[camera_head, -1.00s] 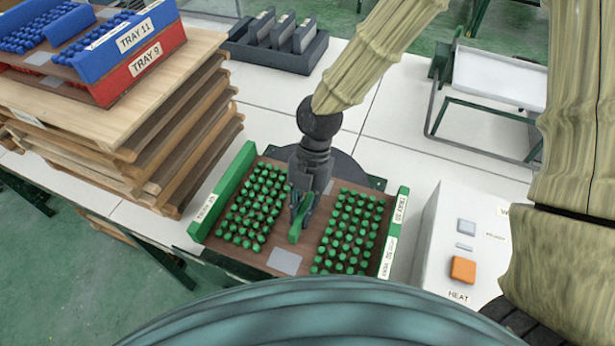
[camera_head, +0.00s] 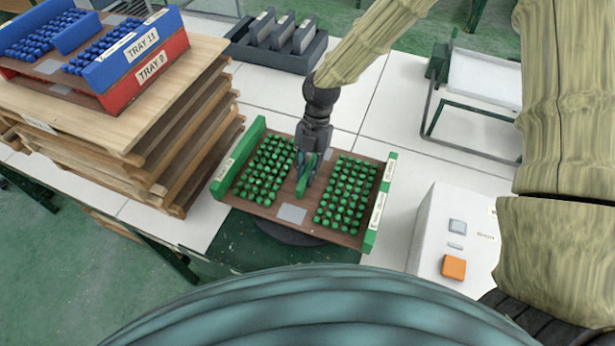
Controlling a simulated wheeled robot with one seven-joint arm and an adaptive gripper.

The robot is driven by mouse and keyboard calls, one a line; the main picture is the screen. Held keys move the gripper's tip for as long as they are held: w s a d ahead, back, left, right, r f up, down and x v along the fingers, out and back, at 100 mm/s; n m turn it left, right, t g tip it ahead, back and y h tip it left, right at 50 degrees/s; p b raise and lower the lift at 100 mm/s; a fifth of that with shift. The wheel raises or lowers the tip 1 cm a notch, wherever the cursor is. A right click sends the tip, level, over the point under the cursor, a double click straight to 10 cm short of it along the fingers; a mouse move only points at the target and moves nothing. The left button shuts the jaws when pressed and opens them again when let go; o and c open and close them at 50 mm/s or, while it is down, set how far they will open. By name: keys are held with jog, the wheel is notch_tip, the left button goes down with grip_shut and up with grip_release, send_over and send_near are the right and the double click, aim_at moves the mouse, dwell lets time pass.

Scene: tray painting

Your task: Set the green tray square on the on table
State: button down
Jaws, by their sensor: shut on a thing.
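The green tray (camera_head: 228,166) has green end walls, a brown base and two blocks of green pegs. My gripper (camera_head: 305,178) points down at the tray's middle and is shut on its green centre handle (camera_head: 302,188). The tray looks slightly turned relative to the table (camera_head: 395,130). A dark round disc (camera_head: 290,236) shows below the tray's near edge, over a dark green plate (camera_head: 262,252); the tray hides the rest of the disc. I cannot tell how high the tray hangs above the table.
A wooden pallet stack (camera_head: 185,165) with blue and red trays (camera_head: 150,65) stands left. A white box with an orange button (camera_head: 453,267) stands right. A dark rack (camera_head: 275,45) and a metal frame with a white tray (camera_head: 485,80) are behind.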

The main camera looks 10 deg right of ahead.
jog(key=shift+f+p, duration=0.75)
jog(key=shift+f, duration=0.85)
jog(key=c, duration=1.4)
grip_release()
jog(key=shift+f, duration=0.1)
jog(key=shift+c, duration=0.2)
jog(key=shift+b+v, duration=2.05)
jog(key=shift+v, duration=4.05)
jog(key=shift+a, duration=0.1)
